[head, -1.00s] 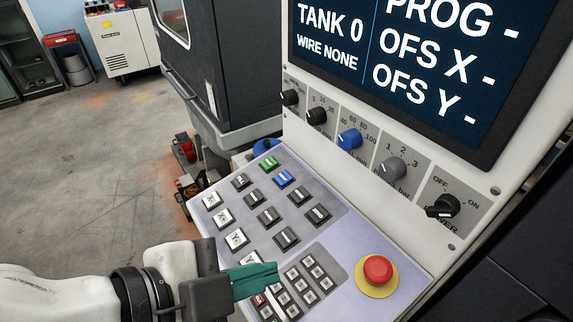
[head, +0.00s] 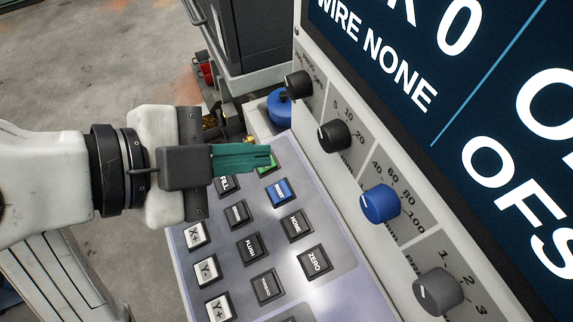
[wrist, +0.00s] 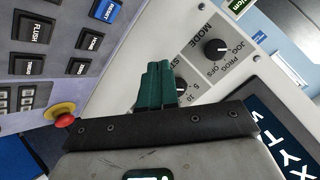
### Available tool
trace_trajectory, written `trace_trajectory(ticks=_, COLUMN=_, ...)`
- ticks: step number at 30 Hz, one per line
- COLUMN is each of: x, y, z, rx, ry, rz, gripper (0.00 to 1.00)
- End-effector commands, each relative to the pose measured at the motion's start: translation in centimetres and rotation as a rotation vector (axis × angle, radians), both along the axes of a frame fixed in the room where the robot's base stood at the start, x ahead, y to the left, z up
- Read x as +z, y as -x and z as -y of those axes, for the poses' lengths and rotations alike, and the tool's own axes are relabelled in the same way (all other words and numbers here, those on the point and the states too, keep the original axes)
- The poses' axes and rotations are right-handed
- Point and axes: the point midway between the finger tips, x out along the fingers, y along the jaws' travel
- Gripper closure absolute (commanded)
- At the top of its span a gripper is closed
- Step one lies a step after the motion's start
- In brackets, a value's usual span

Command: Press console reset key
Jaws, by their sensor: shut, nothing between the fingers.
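The blue key (head: 281,192) sits in the upper right part of the console's sloping key panel; its small white label looks like RESET. It shows also at the top left of the wrist view (wrist: 107,11). My gripper (head: 270,160) has teal fingers closed together, holding nothing. In the head view the fingertips overlap the green key (head: 266,170), above and left of the blue key, and hide part of it. In the wrist view the fingertips (wrist: 157,72) point at the panel edge near the knobs, right of and below the blue key. I see no contact with any key.
Dark keys such as ZERO (head: 314,262) and pale axis keys surround the blue key. A row of knobs, including a blue knob (head: 380,203), rises beside the keys under the screen (head: 450,60). A red emergency button (wrist: 63,118) shows in the wrist view.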

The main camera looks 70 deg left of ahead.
Motion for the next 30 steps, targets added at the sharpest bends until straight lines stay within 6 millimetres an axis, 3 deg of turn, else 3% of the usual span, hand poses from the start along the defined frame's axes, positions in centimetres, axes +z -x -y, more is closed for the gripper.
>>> trace_trajectory(ticks=14, x=-0.9, y=-0.1, z=0.0, rx=0.001, ry=0.001, rz=-0.001, gripper=1.0)
trace_trajectory(ticks=30, x=-7.6, y=-1.5, z=-0.1, rx=-0.001, ry=0.0, rz=-0.001, gripper=1.0)
